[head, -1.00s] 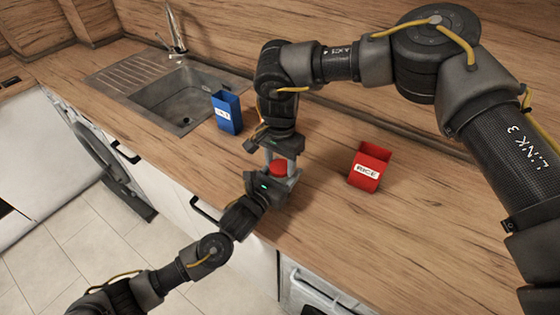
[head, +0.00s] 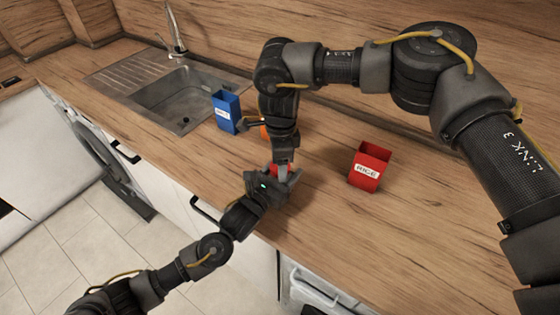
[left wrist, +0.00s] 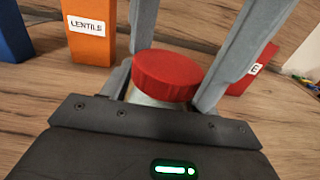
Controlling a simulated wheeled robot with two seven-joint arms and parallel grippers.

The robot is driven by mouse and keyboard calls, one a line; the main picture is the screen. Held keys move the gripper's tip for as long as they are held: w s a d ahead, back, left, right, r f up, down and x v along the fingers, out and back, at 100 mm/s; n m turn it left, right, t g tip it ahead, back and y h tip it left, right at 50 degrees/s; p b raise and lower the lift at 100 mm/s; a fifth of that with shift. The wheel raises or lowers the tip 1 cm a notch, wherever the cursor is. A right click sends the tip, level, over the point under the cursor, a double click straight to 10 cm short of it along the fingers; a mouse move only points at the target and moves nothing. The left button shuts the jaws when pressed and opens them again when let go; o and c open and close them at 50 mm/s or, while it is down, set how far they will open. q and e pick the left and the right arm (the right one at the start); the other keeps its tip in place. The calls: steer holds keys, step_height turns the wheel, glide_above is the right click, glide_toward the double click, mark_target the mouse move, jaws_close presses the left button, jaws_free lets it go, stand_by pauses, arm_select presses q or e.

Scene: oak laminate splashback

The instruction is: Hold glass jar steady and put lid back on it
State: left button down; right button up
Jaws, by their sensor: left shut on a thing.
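My left gripper (head: 277,181) is shut on the glass jar (left wrist: 153,99) at the counter's front edge. Only a pale strip of the jar shows under the red lid (left wrist: 167,75). The lid sits at the jar's mouth in the left wrist view; whether it is fully seated I cannot tell. In the head view the lid (head: 273,168) is partly hidden. My right gripper (head: 283,164) points down from above at the lid.
A blue box (head: 227,112) stands near the sink (head: 188,97). An orange box labelled lentils (left wrist: 92,25) is mostly hidden behind my right arm in the head view. A red rice box (head: 369,167) stands to the right. The counter right of it is clear.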

steer(key=shift+s, duration=0.15)
steer(key=shift+a+r, duration=0.1)
steer(key=shift+r, duration=2.2)
steer(key=shift+c, duration=0.3)
steer(key=shift+r+n, duration=0.2)
steer(key=shift+n, duration=0.1)
step_height(320, 180, up, 3)
steer(key=n, duration=0.4)
steer(key=shift+n, duration=0.4)
steer(key=shift+f, duration=0.1)
steer(key=shift+f, duration=3.9)
